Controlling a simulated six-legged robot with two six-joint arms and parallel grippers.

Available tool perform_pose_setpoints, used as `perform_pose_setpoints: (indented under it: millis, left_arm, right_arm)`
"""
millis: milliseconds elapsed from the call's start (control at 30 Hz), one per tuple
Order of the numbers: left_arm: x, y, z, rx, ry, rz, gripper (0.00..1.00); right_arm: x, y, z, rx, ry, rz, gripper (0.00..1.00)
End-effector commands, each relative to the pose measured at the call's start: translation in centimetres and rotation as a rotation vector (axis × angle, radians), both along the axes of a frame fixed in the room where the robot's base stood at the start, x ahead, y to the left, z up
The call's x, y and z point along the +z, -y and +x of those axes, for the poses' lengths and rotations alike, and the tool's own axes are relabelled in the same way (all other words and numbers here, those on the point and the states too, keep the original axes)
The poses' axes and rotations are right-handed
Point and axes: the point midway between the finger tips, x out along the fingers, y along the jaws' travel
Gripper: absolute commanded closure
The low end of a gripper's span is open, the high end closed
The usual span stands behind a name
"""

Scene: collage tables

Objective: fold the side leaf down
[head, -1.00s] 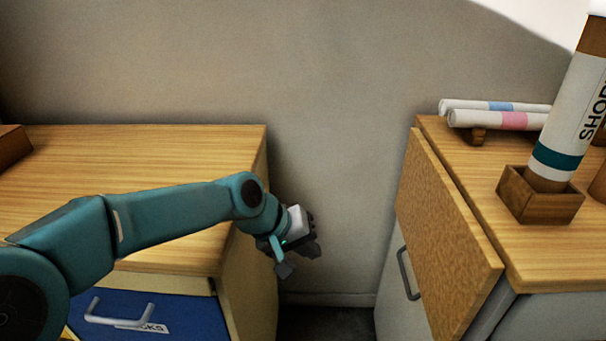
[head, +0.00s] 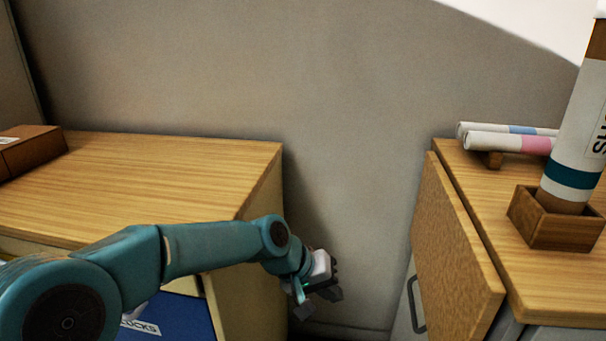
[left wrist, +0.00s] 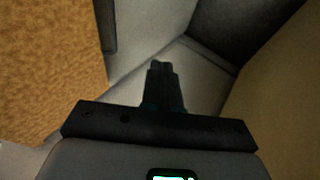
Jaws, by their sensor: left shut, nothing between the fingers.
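The side leaf (head: 446,262) is a wooden panel on the left side of the right-hand table (head: 478,205). It hangs steeply down from the table's edge, with a narrow dark gap along the top. It also shows at the left of the left wrist view (left wrist: 50,65). My left gripper (head: 327,290) is in the gap between the two tables, left of the leaf and apart from it. Its fingers (left wrist: 162,82) are shut and empty in the left wrist view. My right gripper is in neither view.
On the right table are rolled papers (head: 505,142) and a tall labelled tube (head: 578,130) in a wooden holder (head: 550,232). A grey handle (head: 414,305) shows behind the leaf.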

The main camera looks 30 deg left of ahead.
Motion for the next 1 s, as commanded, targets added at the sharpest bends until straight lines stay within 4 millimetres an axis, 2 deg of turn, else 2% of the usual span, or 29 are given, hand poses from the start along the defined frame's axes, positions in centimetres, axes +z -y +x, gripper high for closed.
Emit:
perform_pose_setpoints:
  millis: [167, 400, 700, 1000]
  left_arm:
    - [-2.6, 2.1, 0.5, -0.006, -0.004, 0.001, 1.00]
    - [-5.8, 7.0, 1.8, -0.005, -0.004, 0.002, 1.00]
    - [-7.7, 12.0, 3.2, -0.004, -0.002, 0.001, 1.00]
    - [-8.5, 14.3, 4.0, -0.001, 0.000, 0.000, 1.00]
  right_arm:
    - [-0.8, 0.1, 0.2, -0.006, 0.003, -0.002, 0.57]
    - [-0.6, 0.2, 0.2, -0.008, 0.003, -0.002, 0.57]
    - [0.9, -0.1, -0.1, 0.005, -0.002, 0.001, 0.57]
    - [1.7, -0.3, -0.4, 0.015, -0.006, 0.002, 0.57]
